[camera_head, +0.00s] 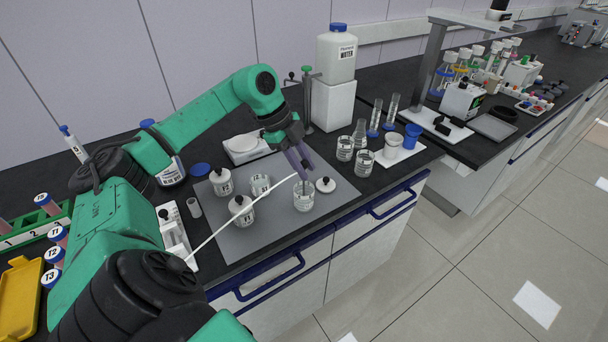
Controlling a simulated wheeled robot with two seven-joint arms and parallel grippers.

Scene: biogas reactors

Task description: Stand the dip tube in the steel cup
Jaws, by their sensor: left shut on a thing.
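My left gripper (302,163) is over the grey mat, its fingers pointing down just above a clear beaker (303,202). It is shut on the dip tube (240,217), a long thin white rod. The tube slants from the fingertips down and left in the picture, passing across the view of the mat and a white jar. The exact grip point is too small to make out. A small round cup (260,184) stands on the mat left of the gripper; I cannot tell whether it is the steel cup. My right gripper is not in view.
A scale (245,148) is behind. Glass beakers (345,150) and a blue cup (412,137) stand to the right. The mat's front strip is clear.

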